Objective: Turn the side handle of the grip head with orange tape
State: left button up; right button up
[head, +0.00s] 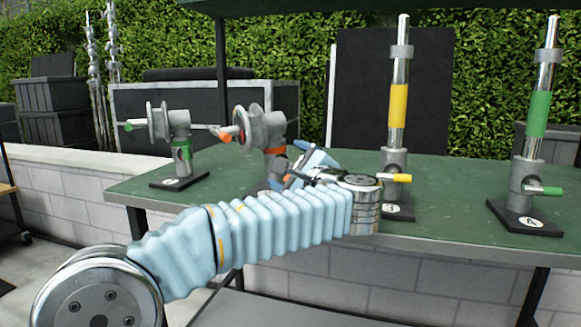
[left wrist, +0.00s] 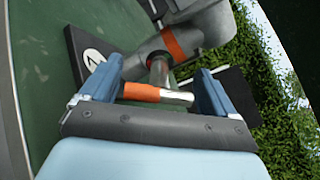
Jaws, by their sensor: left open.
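The grip head with orange tape (head: 259,128) stands on the green table, left of the middle in the head view. Its orange tape band also shows in the left wrist view (left wrist: 173,43). Its side handle, an orange grip with a metal end (left wrist: 150,92), lies crosswise between the fingers of my left gripper (left wrist: 157,80). The fingers are open, with one near each end of the handle. Whether either finger touches it is unclear. In the head view my left gripper (head: 303,167) is at the lower part of this grip head, and my forearm hides the base. My right gripper is not in view.
A green-taped grip head (head: 176,130) stands to the left. A yellow-taped pole stand (head: 398,105) and a green-taped pole stand (head: 540,112) stand to the right. The green table (head: 450,185) has bare surface between those stands.

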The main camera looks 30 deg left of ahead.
pick_arm(q)
jog(key=c, duration=1)
jog(key=n+b, duration=0.2)
jog(key=b, duration=0.1)
jog(key=shift+f+n, duration=0.4)
jog(key=shift+r+n+b, duration=0.2)
jog(key=shift+n+b, duration=0.25)
jog(key=shift+n, duration=0.55)
jog(key=shift+r, duration=0.15)
jog(key=o, duration=1)
jog(key=shift+s, duration=0.1)
